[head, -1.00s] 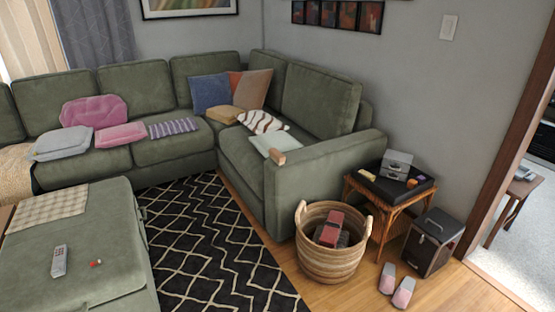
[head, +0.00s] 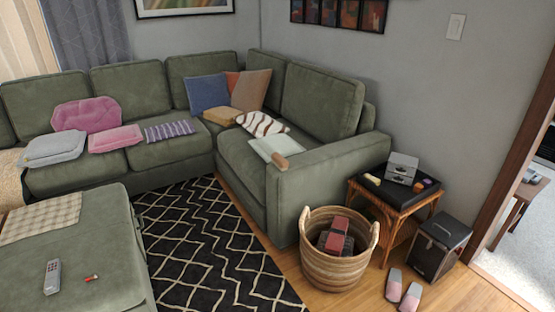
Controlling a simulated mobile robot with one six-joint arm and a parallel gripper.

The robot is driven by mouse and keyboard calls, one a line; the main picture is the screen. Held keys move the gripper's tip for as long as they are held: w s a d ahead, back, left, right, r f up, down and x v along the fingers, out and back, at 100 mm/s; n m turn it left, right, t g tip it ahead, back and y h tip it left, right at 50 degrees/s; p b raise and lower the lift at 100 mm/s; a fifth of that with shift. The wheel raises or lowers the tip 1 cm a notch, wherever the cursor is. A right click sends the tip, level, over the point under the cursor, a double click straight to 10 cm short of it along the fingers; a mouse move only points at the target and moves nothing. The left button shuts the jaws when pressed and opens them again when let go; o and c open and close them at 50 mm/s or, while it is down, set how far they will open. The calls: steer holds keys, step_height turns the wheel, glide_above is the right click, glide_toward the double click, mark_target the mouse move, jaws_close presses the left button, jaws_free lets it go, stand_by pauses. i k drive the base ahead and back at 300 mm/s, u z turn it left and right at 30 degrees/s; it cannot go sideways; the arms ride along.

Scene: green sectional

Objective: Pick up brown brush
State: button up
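A small brown object (head: 281,162) lies at the inner edge of the sofa's right arm, beside a pale folded cloth or cushion (head: 269,148). It may be the brown brush, but it is too small to tell. No other thing in view is clearly a brown brush. My gripper is not in view.
A wicker basket (head: 330,272) with red and dark items stands before the sofa arm. A side table (head: 406,197) holds grey boxes and small items. A black box (head: 440,243) and slippers (head: 402,290) are on the floor. An ottoman (head: 105,240) is front left. The patterned rug (head: 210,245) is clear.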

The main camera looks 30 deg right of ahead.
mark_target(279, 161)
steer(key=z, duration=0.15)
steer(key=i, duration=1.45)
steer(key=u, duration=0.25)
